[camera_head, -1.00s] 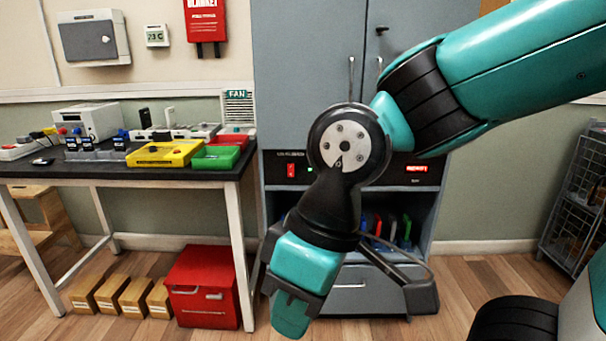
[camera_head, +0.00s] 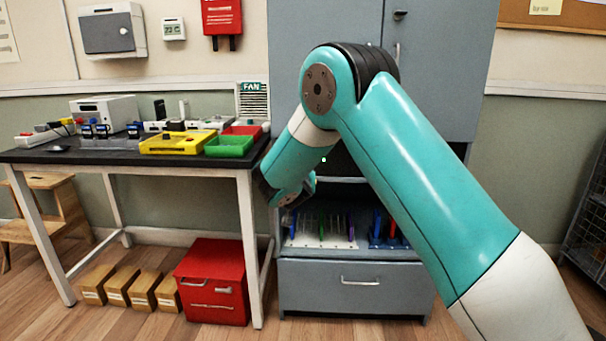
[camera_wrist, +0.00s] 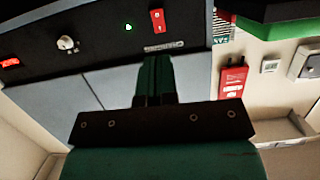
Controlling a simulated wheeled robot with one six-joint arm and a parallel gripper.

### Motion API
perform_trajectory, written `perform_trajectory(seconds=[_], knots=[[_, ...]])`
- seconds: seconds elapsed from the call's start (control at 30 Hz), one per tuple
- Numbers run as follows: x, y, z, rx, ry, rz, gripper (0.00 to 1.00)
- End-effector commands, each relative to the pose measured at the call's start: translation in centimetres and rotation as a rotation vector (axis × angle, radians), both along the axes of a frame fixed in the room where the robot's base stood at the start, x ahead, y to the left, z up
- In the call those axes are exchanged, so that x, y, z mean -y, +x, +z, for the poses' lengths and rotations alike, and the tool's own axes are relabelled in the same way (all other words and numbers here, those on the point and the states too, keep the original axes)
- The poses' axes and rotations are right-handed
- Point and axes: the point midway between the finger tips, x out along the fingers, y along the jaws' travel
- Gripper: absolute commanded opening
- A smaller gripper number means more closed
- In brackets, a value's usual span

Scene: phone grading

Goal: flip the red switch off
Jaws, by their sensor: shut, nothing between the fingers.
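The red switch (camera_wrist: 158,20) is a small upright rocker on the black control panel (camera_wrist: 100,40), seen near the top of the wrist view. It has white marks, but which side is pressed in is too small to tell. A green light (camera_wrist: 128,27) glows beside it. My gripper (camera_wrist: 155,62) is shut and empty, its green fingertips pointing toward the panel just below the switch in the picture, apparently apart from it. In the head view my arm hides the switch and most of the panel, and my gripper is partly hidden.
A knob (camera_wrist: 66,43) and a lit red display (camera_wrist: 10,62) sit farther along the panel. The black table (camera_head: 60,156) with a green tray (camera_head: 229,145) and a yellow tray (camera_head: 165,146) stands close left of the cabinet (camera_head: 330,270). A red box (camera_head: 212,280) is beneath it.

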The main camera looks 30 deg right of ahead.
Motion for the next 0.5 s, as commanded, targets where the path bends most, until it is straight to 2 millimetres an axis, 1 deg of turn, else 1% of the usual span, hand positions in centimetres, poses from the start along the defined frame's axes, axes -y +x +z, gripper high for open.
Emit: perform_trajectory(seconds=[0.03,0.13,0.5], knots=[[0.57,0.6,-0.71,0.033,-0.03,-0.008,0.0],[1.24,1.19,-0.83,0.08,-0.07,-0.014,0.0],[1.42,1.37,-0.69,0.095,-0.084,-0.016,0.0]])
